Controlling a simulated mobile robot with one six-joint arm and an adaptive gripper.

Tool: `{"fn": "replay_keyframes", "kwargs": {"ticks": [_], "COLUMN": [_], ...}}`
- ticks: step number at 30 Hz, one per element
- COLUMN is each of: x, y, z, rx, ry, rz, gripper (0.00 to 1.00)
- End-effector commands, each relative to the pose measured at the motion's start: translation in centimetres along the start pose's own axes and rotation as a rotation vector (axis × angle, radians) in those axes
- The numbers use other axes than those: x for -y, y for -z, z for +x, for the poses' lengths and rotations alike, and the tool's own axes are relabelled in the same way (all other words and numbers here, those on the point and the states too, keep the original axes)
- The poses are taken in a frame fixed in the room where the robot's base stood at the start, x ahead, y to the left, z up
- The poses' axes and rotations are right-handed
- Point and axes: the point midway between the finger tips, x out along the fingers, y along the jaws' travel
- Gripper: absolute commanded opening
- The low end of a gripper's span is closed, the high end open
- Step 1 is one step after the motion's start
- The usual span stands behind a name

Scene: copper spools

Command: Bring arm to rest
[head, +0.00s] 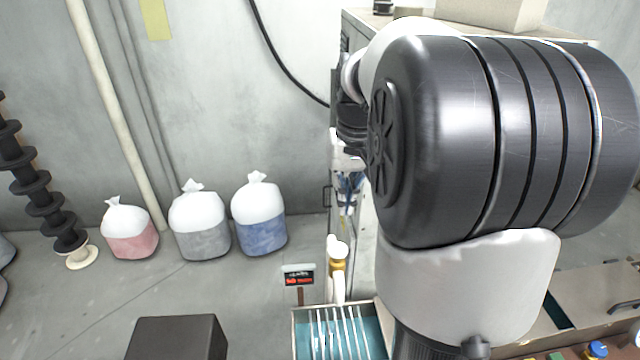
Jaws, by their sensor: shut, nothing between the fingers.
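My arm fills the right half of the head view, its large dark joint and white link close to the camera. My gripper (351,128) shows as a small dark part just left of the big joint, in front of the cabinet's edge. It is shut and empty. The dark joint hides part of it, and its fingertips are hard to make out.
A tall cabinet (361,22) stands behind my arm, with a box on top. A teal tray with white dividers (340,335) and a white-and-gold item (338,262) are below. Three white-topped bags (259,215) line the wall. A dark box (176,338) stands front left.

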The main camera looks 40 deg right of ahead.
Motion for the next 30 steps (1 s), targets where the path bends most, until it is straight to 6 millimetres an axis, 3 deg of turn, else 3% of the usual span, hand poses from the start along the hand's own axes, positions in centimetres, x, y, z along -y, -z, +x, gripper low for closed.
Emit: {"fn": "replay_keyframes", "kwargs": {"ticks": [7, 11, 14, 21, 27, 30], "x": [0.1, 1.7, 4.1, 9.2, 11.0, 11.3], "y": [-0.1, -1.6, -4.3, -13.8, -21.4, -24.2], "z": [0.1, 1.2, 3.1, 9.7, 16.5, 19.4], "rx": [-0.002, -0.021, -0.054, -0.155, -0.238, -0.270], "ry": [0.000, 0.000, 0.001, 0.018, 0.052, 0.068], "rz": [-0.003, -0.039, -0.098, -0.281, -0.423, -0.479], "gripper": [0.00, 0.00, 0.00, 0.00, 0.00, 0.00]}}
